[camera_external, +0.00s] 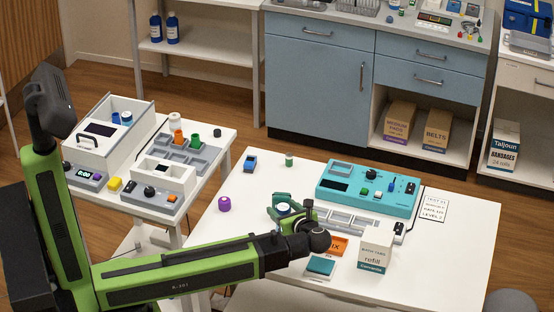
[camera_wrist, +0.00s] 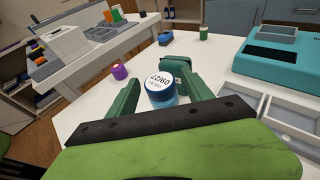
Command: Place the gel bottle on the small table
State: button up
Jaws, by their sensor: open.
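A small blue container with a white, printed round top (camera_wrist: 160,90) stands on the white table between my gripper's fingers. I cannot tell for sure that it is the gel bottle. In the outside view only its pale top (camera_external: 283,208) shows clearly. My gripper (camera_wrist: 155,76) is open, with a green finger on either side of the container. In the outside view my gripper (camera_external: 288,206) is low over the white table (camera_external: 240,250). A second, narrower white table (camera_external: 228,140) stands at the left. Which one is the small table is not clear.
A teal device (camera_external: 368,187) with a grey tray (camera_external: 352,220), an orange box (camera_external: 338,246), and a white refill box (camera_external: 376,250) are right of my gripper. A purple pot (camera_external: 224,204), blue block (camera_external: 250,162) and green pot (camera_external: 289,159) stand farther left and back. Devices crowd the left table.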

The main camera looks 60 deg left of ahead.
jog(key=p+v, duration=0.3)
jog(key=v, duration=0.8)
jog(key=shift+o, duration=0.4)
jog(key=shift+d+r, duration=0.1)
jog(key=shift+d, duration=0.25)
